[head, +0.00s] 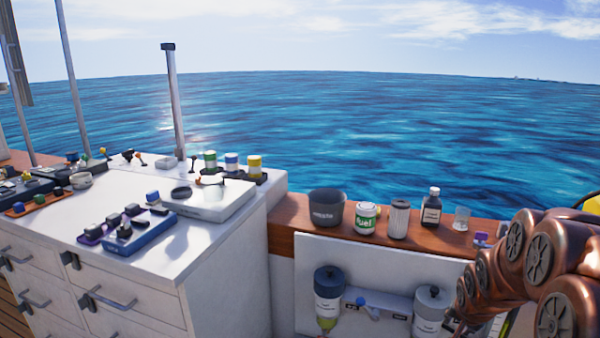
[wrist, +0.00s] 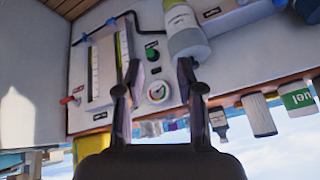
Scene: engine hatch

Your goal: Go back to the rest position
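My gripper (wrist: 157,72) shows in the wrist view with its two dark fingers apart and nothing between them. Behind the gap is a white panel with a round gauge (wrist: 157,91) and a green knob (wrist: 152,53). A grey-capped filter canister (wrist: 186,38) hangs just beyond the right finger; I cannot tell whether they touch. The wrist picture appears upside down. In the head view my copper-coloured arm is at the lower right, and my gripper is out of sight there.
A wooden ledge holds a dark bin (head: 326,208), a fuel can (head: 365,219), a ribbed filter (head: 399,220), a dark bottle (head: 431,207) and a clear glass (head: 462,218). Two canisters hang below it. A white cabinet (head: 225,270) with tools stands left. A red-handled valve (wrist: 70,99) is on the panel.

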